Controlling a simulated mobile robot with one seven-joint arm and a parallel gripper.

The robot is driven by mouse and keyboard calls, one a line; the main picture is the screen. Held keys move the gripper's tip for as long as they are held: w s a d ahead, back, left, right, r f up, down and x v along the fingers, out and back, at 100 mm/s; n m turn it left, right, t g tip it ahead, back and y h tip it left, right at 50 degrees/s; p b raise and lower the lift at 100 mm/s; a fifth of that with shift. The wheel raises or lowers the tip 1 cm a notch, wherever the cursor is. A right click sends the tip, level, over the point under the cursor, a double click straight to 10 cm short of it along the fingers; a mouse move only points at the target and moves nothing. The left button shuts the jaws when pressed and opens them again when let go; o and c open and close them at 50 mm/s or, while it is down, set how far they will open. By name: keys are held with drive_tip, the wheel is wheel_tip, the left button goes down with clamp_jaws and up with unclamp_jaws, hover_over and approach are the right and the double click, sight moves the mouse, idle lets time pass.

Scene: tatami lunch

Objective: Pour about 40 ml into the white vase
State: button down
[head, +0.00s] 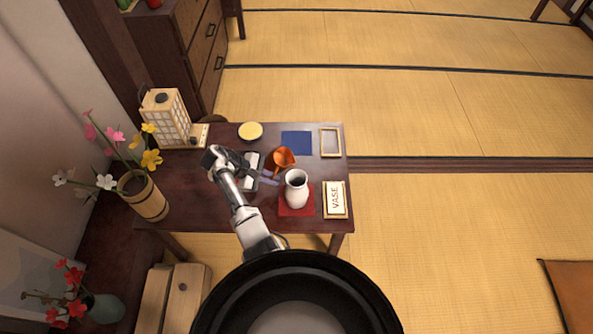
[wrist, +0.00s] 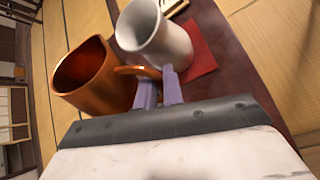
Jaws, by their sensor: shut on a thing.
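The white vase (head: 297,190) stands upright on a red mat (head: 290,212) near the front right of the dark low table. It also shows in the wrist view (wrist: 152,35), with its mouth open toward the camera. My gripper (head: 270,177) is shut on the handle of an orange-brown copper jug (head: 283,157), left of and behind the vase. In the wrist view the jug (wrist: 88,75) sits beside the vase, its handle between my fingers (wrist: 160,88). I cannot see any liquid in the jug or the vase. I cannot tell whether the jug touches the vase.
A VASE sign (head: 335,199) stands right of the vase. A blue mat (head: 297,142), an empty frame (head: 330,142) and a yellow-topped bowl (head: 250,131) are toward the back. A lantern (head: 165,118) and a flower bucket (head: 142,197) stand at the left.

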sight(272, 177)
drive_tip(key=r, duration=0.1)
drive_tip(key=r+p, duration=0.2)
drive_tip(key=shift+s+d+r+t+y, duration=0.2)
drive_tip(key=shift+s+d+t+y, duration=0.1)
drive_tip(key=shift+y, duration=0.1)
wheel_tip(272, 177, down, 2)
drive_tip(key=shift+s+f+m+t+y+b, duration=0.15)
drive_tip(key=shift+m+t+y+b, duration=0.35)
drive_tip(key=shift+b, duration=0.55)
drive_tip(key=shift+w+a+r+m+t+y, duration=0.1)
drive_tip(key=shift+w+r+m+t+y, duration=0.2)
drive_tip(key=shift+r+t+y, duration=0.15)
drive_tip(key=shift+t+b, duration=0.25)
drive_tip(key=shift+b, duration=0.2)
drive_tip(key=shift+f+y+b, duration=0.25)
drive_tip(key=shift+f+b, duration=0.05)
drive_tip(key=shift+b, duration=0.4)
drive_tip(key=shift+w+a+f+m+t+y+b, duration=0.1)
drive_tip(key=shift+f+m+t+y+b, duration=0.15)
drive_tip(key=shift+b, duration=0.3)
drive_tip(key=shift+w+a+m+t+y+b, duration=0.15)
drive_tip(key=shift+t+b, duration=0.2)
drive_tip(key=shift+b, duration=0.2)
drive_tip(key=shift+d+r, duration=0.1)
drive_tip(key=shift+r, duration=0.15)
drive_tip(key=shift+b, duration=0.4)
drive_tip(key=shift+r+m+t+y+b, duration=0.2)
drive_tip(key=shift+m+t+y+b, duration=0.1)
drive_tip(key=shift+t+b, duration=0.4)
